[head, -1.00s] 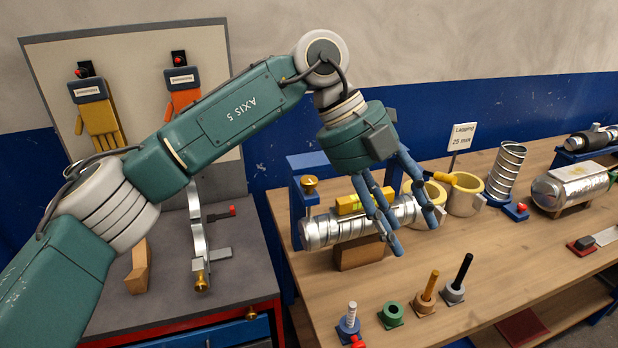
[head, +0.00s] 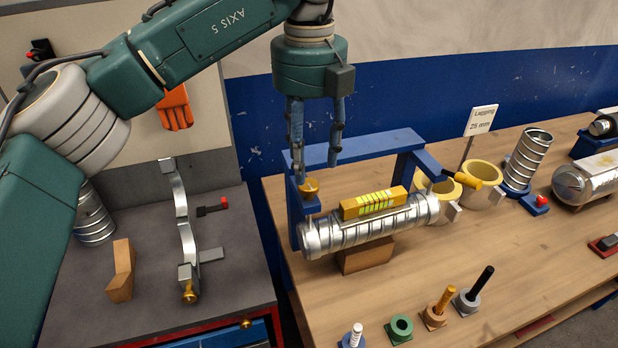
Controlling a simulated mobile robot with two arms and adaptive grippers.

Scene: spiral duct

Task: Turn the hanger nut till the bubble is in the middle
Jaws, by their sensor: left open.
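The brass hanger nut (head: 309,187) sits on top of the left end of the blue frame (head: 350,152). The silver spiral duct (head: 375,228) lies under the frame, with a yellow level (head: 374,203) on top of it. The level's green window faces me, but the bubble's place is too small to tell. My left gripper (head: 316,188) points straight down with its fingers apart, one on each side of the nut as seen here. I cannot tell whether the fingers touch it. My right gripper is not in view.
A wooden block (head: 366,254) stands under the duct. Yellow lagging rings (head: 481,182), a sign (head: 481,119) and an upright spiral duct (head: 528,160) stand to the right. Several pegs and collars (head: 400,328) line the table's front. A grey bench (head: 145,270) with metal brackets is at left.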

